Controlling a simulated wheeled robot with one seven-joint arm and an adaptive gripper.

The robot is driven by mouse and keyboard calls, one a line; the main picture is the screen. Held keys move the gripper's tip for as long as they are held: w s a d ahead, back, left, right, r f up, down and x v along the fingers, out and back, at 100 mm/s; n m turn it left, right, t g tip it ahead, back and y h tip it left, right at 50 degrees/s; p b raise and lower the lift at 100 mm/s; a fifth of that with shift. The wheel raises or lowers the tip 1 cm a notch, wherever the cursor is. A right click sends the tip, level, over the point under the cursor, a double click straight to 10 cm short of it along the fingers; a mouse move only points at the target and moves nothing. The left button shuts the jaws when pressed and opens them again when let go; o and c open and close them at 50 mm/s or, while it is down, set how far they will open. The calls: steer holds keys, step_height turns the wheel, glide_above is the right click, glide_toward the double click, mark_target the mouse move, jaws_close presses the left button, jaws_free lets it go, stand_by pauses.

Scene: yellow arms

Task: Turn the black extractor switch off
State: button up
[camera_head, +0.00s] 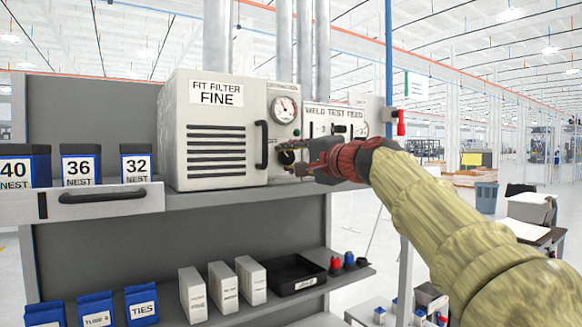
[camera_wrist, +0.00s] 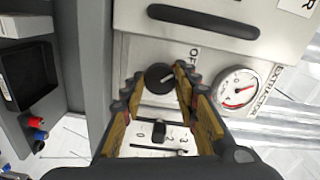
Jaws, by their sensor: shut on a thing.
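The black extractor switch (camera_wrist: 158,77) is a round knob on the pale control panel, with a light pointer mark on its face. In the head view my gripper (camera_head: 299,160) reaches the panel from the right, and the switch (camera_head: 286,157) shows only partly beside the fingertips. The extraction gauge (camera_head: 285,109) is above it, with a green lamp (camera_head: 297,132) between.
A filter cabinet (camera_head: 217,170) with a black handle stands left of the panel. Another black knob (camera_wrist: 158,130) on a numbered scale sits between my fingers, nearer the palm. A red-handled valve (camera_head: 400,124) is at the right. A shelf with boxes and a black tray (camera_head: 297,286) lies below.

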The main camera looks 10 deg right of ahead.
steer(key=shift+f+n, duration=0.15)
steer(key=shift+n, duration=0.15)
stand_by(0.4)
steer(key=o, duration=1)
steer(key=shift+o, duration=0.8)
steer(key=shift+s, duration=0.1)
steer(key=v, duration=1.2)
